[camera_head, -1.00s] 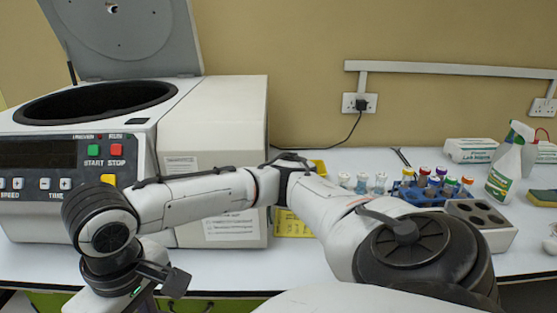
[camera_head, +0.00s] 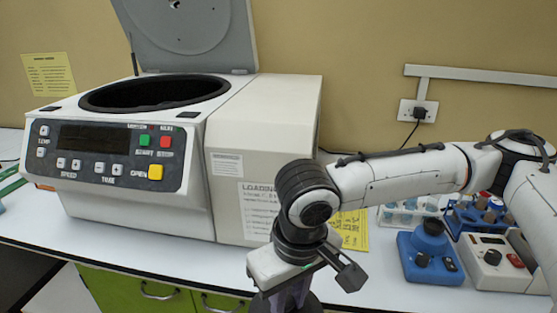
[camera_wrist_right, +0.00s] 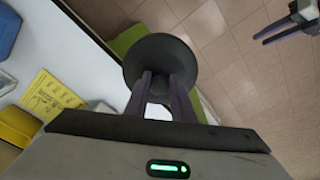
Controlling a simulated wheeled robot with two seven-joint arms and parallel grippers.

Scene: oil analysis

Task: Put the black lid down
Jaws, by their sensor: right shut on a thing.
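My right gripper (camera_wrist_right: 160,82) is shut on the black lid (camera_wrist_right: 143,50), a round dark disc, gripping it at its middle. In the right wrist view the lid is over the gap between the white table and the tiled floor, not resting on anything that I can see.
The white centrifuge (camera_head: 225,110) stands open at the left, its grey lid raised. Right of it, a yellow sheet (camera_head: 352,230) lies on the table. A blue device (camera_head: 430,255), a white device (camera_head: 490,262) and tube racks (camera_head: 410,215) stand further right. The table front (camera_head: 190,262) is clear.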

